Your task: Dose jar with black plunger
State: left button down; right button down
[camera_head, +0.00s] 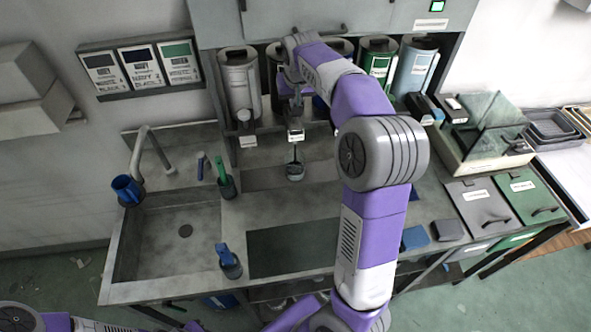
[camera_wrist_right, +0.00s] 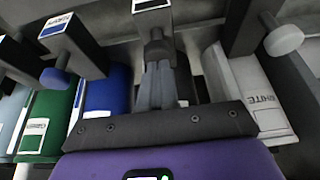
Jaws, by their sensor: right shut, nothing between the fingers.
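A row of labelled dispenser canisters stands at the back. The white canister (camera_head: 240,85) is at the left end. A dark plunger (camera_wrist_right: 157,46) sits between the white and blue canisters in the right wrist view; its label is not readable. My right gripper (camera_wrist_right: 158,68) is shut and empty, its tips at this plunger; I cannot tell whether they touch. In the head view my right gripper (camera_head: 290,88) is partly hidden by my arm. A small grey jar (camera_head: 295,173) stands on the counter below, with a thin dark stem above it. My left gripper is out of view.
A blue canister (camera_wrist_right: 108,92) and a green canister (camera_head: 377,68) stand to the right. Colour cards (camera_head: 140,68) hang on the left wall. A sink (camera_head: 175,235) with a blue cup (camera_head: 127,188) is at left. Tool holders (camera_head: 227,185) stand nearby. Lidded bins (camera_head: 480,205) are at right.

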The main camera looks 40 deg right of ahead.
jog(key=shift+f+b, duration=0.6)
jog(key=shift+f, duration=0.5)
jog(key=shift+r, duration=0.15)
jog(key=shift+r+p, duration=1.9)
jog(key=shift+p, duration=0.05)
notch_tip(320, 180, up, 6)
jog(key=p, duration=0.5)
jog(key=shift+p, duration=0.35)
